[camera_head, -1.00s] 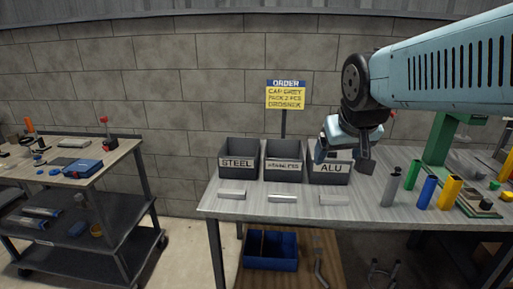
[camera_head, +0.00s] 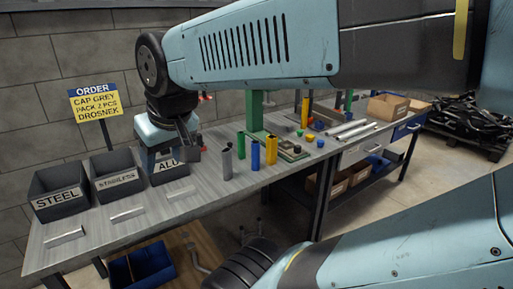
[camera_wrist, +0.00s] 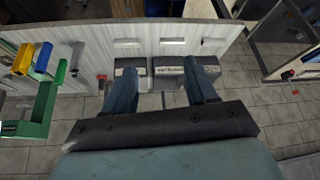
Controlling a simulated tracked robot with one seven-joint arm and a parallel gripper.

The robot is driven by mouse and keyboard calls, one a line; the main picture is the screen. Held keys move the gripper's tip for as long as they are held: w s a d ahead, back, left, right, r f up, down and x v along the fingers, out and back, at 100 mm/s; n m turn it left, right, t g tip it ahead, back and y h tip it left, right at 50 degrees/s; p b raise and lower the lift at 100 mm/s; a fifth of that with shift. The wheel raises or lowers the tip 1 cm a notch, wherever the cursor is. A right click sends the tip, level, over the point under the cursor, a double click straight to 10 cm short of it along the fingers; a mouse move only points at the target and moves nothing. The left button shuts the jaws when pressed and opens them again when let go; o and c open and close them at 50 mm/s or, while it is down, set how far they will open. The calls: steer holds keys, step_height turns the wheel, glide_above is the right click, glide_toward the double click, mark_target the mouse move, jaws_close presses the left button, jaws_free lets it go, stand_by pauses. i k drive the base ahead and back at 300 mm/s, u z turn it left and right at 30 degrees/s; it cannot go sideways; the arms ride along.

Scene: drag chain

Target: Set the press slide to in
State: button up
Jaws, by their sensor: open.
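The green press (camera_head: 256,110) stands on the workbench to the right of the label bins. The press (camera_wrist: 37,110) also shows at the left of the wrist view. My gripper (camera_head: 180,155) is at the ALU bin (camera_head: 168,172), left of the press and apart from it. In the wrist view my gripper (camera_wrist: 162,82) has its two fingers spread with nothing between them.
Grey, green, blue and yellow cylinders (camera_head: 255,156) stand in front of the press. STEEL (camera_head: 60,200) and STAINLESS (camera_head: 116,180) bins stand at the left. Small coloured caps (camera_head: 310,137) and metal bars (camera_head: 352,128) lie farther right.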

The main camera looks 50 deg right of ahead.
mark_target(290, 149)
steer(key=u, duration=1.35)
steer(key=i, duration=0.1)
steer(key=z, duration=3.25)
steer(key=i, duration=0.55)
steer(key=u, duration=0.15)
steer(key=k, duration=0.5)
steer(key=z, duration=0.55)
